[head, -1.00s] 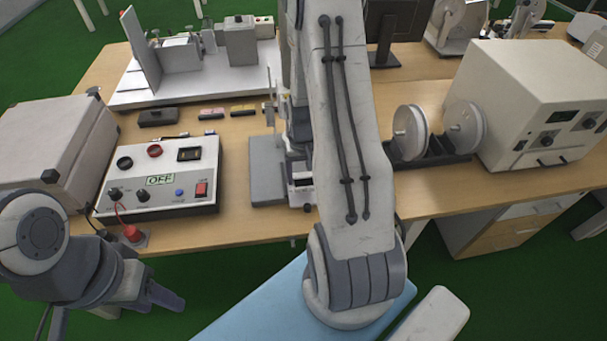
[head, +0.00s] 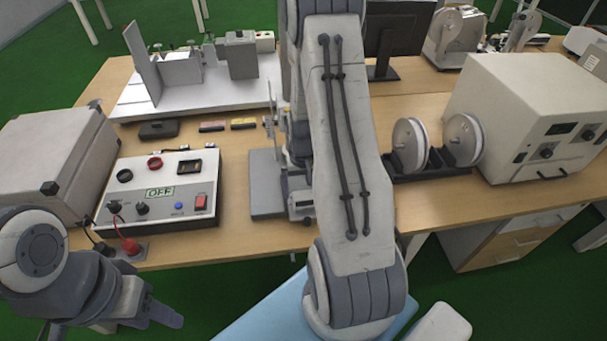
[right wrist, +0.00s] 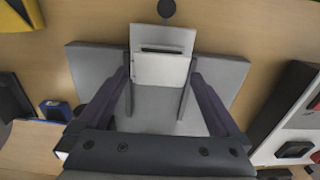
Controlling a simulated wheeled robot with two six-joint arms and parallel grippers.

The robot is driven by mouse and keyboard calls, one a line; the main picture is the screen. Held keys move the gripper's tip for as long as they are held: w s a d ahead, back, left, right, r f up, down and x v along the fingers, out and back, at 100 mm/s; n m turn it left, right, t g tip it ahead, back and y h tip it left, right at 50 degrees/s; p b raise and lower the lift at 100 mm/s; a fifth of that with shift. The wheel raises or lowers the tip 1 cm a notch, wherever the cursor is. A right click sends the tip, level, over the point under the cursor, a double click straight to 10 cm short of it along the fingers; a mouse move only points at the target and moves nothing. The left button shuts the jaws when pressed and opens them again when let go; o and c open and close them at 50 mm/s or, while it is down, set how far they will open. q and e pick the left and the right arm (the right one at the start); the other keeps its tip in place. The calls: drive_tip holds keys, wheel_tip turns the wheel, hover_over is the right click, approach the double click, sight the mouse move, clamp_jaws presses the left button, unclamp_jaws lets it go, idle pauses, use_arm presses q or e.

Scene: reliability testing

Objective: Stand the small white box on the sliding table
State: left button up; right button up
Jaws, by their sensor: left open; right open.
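In the right wrist view a small white box-like piece (right wrist: 160,68) with a dark slot in its far part stands over a grey plate. My right gripper (right wrist: 158,76) is open, its two dark fingers on either side of that piece; whether they touch it is unclear. In the head view a white piece (head: 300,205) shows at the front of the grey plate (head: 266,205), and my right arm hides most of that area. My left gripper (head: 145,318) is open and empty, low at the left, in front of the table. I cannot tell which surface is the sliding table.
A control panel marked OFF (head: 160,210) stands left of the grey plate. A big grey case (head: 50,160) is at far left. A white platform with fixtures (head: 200,90) is behind. A reel holder (head: 430,160) and a cream instrument (head: 540,120) stand right.

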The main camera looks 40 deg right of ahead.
wheel_tip(320, 180, up, 12)
drive_tip(key=s+a+r+n, duration=0.1)
drive_tip(key=a+r+n, duration=0.2)
drive_tip(key=a, duration=0.6)
drive_tip(key=a+r+n, duration=0.2)
drive_tip(key=a+n, duration=0.1)
drive_tip(key=a, duration=0.5)
drive_tip(key=s+a+r+n+y, duration=0.1)
drive_tip(key=s+a+r+n, duration=0.2)
drive_tip(key=s+a+n, duration=0.4)
drive_tip(key=s+a, duration=0.6)
drive_tip(key=s, duration=0.2)
drive_tip(key=shift+s+a+n+b, duration=0.15)
drive_tip(key=shift+a+n+b, duration=0.25)
drive_tip(key=shift+c, duration=0.3)
